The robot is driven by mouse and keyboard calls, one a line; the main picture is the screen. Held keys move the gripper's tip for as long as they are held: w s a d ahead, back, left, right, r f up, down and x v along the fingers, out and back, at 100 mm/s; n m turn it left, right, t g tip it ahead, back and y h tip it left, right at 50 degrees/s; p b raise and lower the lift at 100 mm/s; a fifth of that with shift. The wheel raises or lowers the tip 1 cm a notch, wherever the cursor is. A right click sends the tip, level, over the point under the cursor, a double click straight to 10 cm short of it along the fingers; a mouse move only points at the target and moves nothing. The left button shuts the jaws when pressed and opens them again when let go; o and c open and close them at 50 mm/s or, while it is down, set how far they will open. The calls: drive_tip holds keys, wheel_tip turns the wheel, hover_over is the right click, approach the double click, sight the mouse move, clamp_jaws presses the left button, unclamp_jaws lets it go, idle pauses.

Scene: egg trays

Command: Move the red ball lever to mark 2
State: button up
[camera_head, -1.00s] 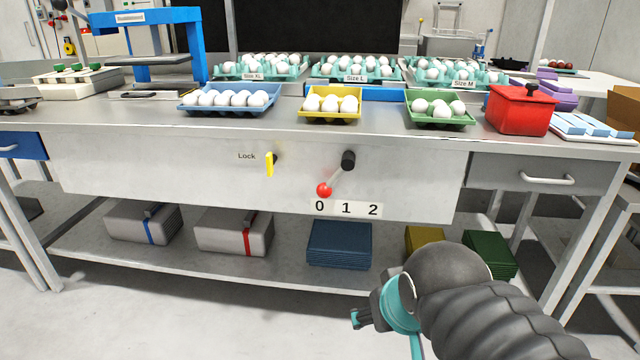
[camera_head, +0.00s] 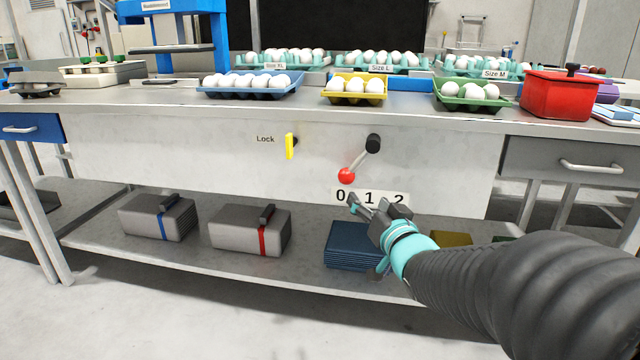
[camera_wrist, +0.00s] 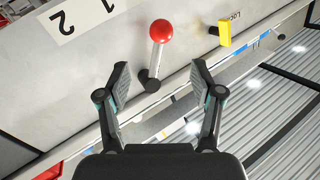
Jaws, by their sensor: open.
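The red ball (camera_head: 346,176) is at the lower left end of the lever, whose black pivot (camera_head: 373,143) is on the bench's front panel. The ball is just above the 0 on the label strip (camera_head: 356,197) reading 0, 1, 2. My gripper (camera_head: 366,205) is open and empty, below and slightly right of the ball, in front of the strip. In the wrist view the red ball (camera_wrist: 161,30) and its grey rod show ahead of the open fingers (camera_wrist: 160,75), not touching them.
A yellow lock handle (camera_head: 290,146) sticks out left of the lever. The bench top (camera_head: 200,110) above holds egg trays and a red pot (camera_head: 560,95). A lower shelf (camera_head: 300,270) holds grey boxes and a blue stack (camera_head: 352,248).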

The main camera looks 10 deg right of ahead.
sight(349, 180)
drive_tip(key=w, duration=0.4)
drive_tip(key=w+a, duration=0.1)
drive_tip(key=w, duration=0.4)
drive_tip(key=w+a, duration=0.1)
drive_tip(key=w, duration=0.3)
drive_tip(key=shift+w+a, duration=0.15)
drive_tip(key=shift+w, duration=0.2)
clamp_jaws()
